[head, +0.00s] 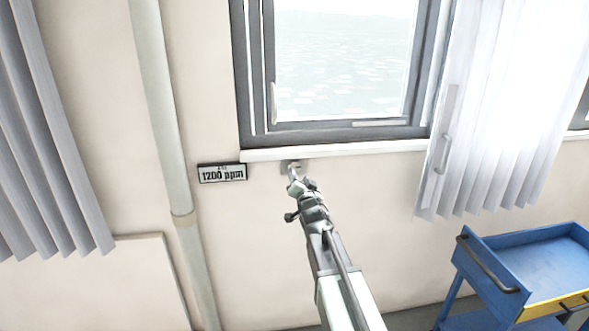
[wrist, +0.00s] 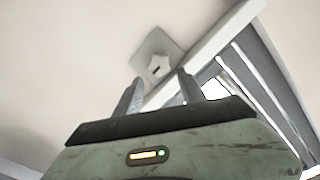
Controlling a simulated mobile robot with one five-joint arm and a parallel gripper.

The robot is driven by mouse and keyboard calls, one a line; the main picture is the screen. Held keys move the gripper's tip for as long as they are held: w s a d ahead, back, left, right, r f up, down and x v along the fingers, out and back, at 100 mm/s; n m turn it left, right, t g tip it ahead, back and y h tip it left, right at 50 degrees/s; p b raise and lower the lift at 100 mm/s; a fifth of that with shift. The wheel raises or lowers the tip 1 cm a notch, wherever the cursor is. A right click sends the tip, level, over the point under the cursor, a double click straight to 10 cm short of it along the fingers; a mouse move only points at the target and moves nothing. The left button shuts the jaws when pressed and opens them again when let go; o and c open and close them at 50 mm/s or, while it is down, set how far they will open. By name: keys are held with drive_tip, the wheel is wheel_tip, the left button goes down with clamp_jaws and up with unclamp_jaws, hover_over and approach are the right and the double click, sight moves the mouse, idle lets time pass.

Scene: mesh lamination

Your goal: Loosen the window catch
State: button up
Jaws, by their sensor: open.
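A pale upright handle (head: 274,103), which looks like the window catch, sits on the left side of the window's dark frame. Below the sill, a small square plate (head: 285,167) is fixed to the wall. The wrist view shows this plate (wrist: 146,52) with a small light knob (wrist: 158,66) and a dark slot in it. My gripper (head: 294,182) is just below the sill in front of the plate, partly covering it. In the wrist view my gripper (wrist: 160,90) is open, with the knob beyond and between its fingertips. I see nothing between the fingers, and cannot tell any contact.
The white sill (head: 335,150) runs just above my gripper. A sign reading 1200 ppm (head: 222,173) hangs left of it, beside a vertical pipe (head: 158,100). White blinds (head: 500,110) hang at the right, above a blue cart (head: 535,262). The wall below the sign is bare.

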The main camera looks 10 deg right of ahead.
sight(296, 167)
drive_tip(key=w, duration=0.6)
drive_tip(key=shift+w, duration=0.4)
drive_tip(key=shift+s, duration=0.1)
clamp_jaws()
